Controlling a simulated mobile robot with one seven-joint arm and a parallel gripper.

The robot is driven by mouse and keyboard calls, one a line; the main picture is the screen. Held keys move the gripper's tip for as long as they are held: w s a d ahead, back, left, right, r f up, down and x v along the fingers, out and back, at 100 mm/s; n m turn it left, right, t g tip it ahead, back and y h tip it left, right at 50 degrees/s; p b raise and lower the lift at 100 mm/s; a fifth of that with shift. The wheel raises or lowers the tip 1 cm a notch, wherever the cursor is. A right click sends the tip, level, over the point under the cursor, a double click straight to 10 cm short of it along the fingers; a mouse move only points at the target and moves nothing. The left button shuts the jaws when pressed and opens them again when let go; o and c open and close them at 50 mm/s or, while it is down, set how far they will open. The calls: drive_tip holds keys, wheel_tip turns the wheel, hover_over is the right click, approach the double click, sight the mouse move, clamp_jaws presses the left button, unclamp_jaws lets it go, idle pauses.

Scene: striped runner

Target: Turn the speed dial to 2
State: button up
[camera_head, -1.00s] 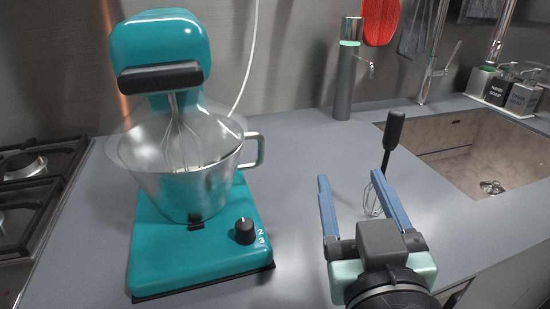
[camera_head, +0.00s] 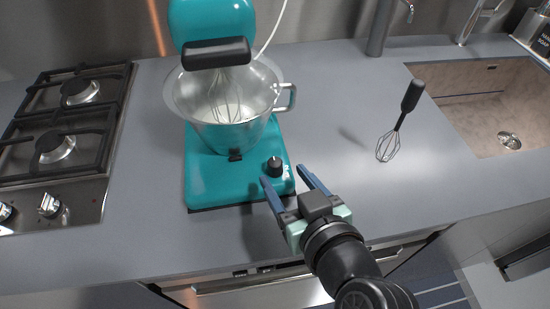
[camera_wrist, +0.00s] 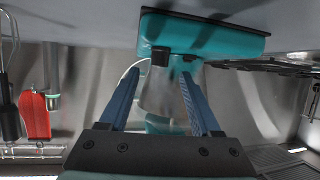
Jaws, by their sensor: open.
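The teal stand mixer (camera_head: 230,184) stands on the grey counter with a steel bowl (camera_head: 225,112) on its base. The black speed dial (camera_head: 274,166) is at the base's front right corner. My gripper (camera_head: 283,174) is open, its two blue fingers pointing at the dial, one on either side of it in the picture. In the wrist view, the dial (camera_wrist: 160,57) appears between and just beyond the fingertips (camera_wrist: 158,73). No contact is clear. The number marks and the dial's exact setting are too small or hidden to read now.
A gas hob (camera_head: 70,135) lies to the left and a sink (camera_head: 485,105) to the right. The counter between mixer and whisk is clear.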

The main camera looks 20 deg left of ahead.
sight(276, 166)
drive_tip(key=x, duration=0.6)
drive_tip(key=shift+c, duration=0.3)
clamp_jaws()
